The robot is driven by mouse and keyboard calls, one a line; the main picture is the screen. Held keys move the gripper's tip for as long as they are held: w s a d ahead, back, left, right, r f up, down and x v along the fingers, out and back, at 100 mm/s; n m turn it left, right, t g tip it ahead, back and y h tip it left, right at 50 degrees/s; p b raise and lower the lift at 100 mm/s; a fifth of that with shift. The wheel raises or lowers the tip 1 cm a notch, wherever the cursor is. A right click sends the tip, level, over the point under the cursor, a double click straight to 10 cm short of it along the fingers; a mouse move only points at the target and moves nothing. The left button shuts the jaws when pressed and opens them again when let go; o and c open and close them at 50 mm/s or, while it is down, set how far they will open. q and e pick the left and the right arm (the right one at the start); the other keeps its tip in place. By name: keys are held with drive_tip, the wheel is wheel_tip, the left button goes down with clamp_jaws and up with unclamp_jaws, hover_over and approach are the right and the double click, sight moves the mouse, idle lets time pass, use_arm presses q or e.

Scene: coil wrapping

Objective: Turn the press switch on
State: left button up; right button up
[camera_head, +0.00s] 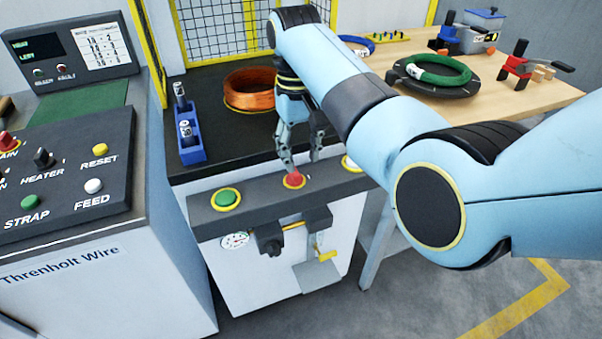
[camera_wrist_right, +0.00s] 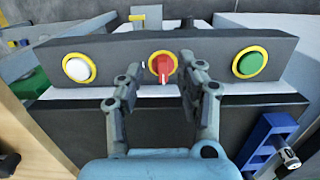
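The press switch is a red rotary knob (camera_head: 293,180) with a yellow ring, in the middle of the dark panel on the front of the press table. It also shows in the right wrist view (camera_wrist_right: 162,68), where its light pointer mark is turned toward my gripper. My right gripper (camera_head: 301,165) reaches down over the panel. In the wrist view its two fingers (camera_wrist_right: 157,75) are spread, one on each side of the knob, with gaps visible, so it is open and empty. I cannot tell how deep the fingertips sit. My left gripper is in no view.
A green button (camera_head: 227,198) and a white button (camera_head: 351,163) flank the knob. An orange copper coil (camera_head: 252,91) and a blue rack (camera_head: 190,143) stand on the dark tabletop behind. A console (camera_head: 68,165) stands left; a wooden bench (camera_head: 510,95) stands right.

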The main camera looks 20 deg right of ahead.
sight(294, 175)
drive_tip(key=w+r+t, duration=0.1)
drive_tip(key=w+r, duration=0.2)
drive_tip(key=w, duration=0.1)
drive_tip(key=f, duration=0.4)
drive_tip(key=f+b, duration=0.1)
drive_tip(key=f, duration=0.3)
drive_tip(key=shift+s+a+f, duration=0.15)
drive_tip(key=shift+a+f, duration=0.05)
drive_tip(key=shift+f+b, duration=0.3)
drive_tip(key=shift+f, duration=0.2)
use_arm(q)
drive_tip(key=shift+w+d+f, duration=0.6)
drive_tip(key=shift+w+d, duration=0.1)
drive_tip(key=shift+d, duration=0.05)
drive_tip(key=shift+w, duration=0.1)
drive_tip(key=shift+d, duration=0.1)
use_arm(e)
clamp_jaws()
